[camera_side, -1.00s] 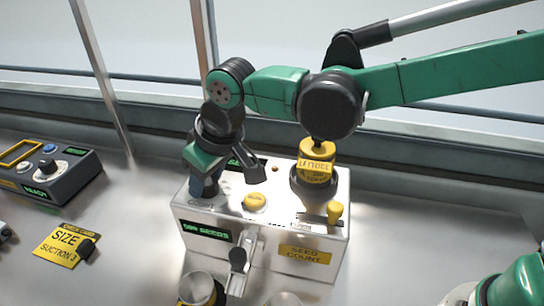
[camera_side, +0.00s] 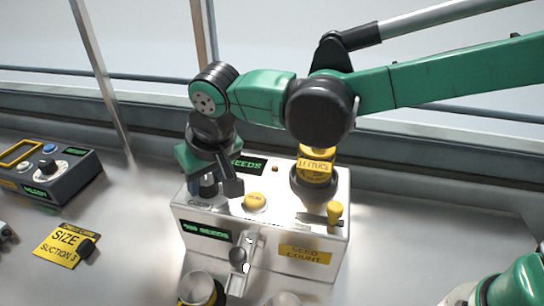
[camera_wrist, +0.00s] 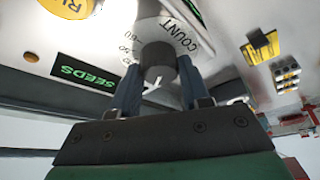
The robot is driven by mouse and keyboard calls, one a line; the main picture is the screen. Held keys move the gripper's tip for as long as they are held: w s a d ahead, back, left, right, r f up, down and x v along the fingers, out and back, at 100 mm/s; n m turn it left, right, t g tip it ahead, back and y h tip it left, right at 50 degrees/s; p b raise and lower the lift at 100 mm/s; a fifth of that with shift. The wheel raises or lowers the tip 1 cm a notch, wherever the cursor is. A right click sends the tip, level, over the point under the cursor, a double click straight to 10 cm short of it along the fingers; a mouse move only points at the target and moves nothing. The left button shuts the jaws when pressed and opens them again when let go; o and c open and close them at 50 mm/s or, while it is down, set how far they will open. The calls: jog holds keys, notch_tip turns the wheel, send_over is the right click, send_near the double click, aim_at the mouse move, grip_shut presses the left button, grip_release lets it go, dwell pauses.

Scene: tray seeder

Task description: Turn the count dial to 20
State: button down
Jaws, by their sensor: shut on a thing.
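The count dial is a dark grey round knob (camera_wrist: 158,60) on a white disc with COUNT and small numbers around it. In the wrist view my gripper (camera_wrist: 158,78) has one finger on each side of the knob and is shut on it. In the side view my gripper (camera_side: 208,188) points down at the left end of the white seeder box (camera_side: 212,214) and largely hides the dial. The number the dial points to cannot be read. A green SEEDS display (camera_side: 207,231) is on the box front; its number is too small to read.
A yellow button (camera_side: 255,202) and a yellow-capped hopper (camera_side: 316,175) stand on the box top, right of my gripper. A yellow lever (camera_side: 335,212) is at its right edge. A dark control box (camera_side: 45,175) and a yellow SIZE card (camera_side: 62,246) lie left.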

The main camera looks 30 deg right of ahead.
aim_at(216, 200)
jog(key=shift+c, duration=2.1)
grip_release()
jog(key=shift+v, duration=2.85)
jog(key=shift+w+f, duration=0.1)
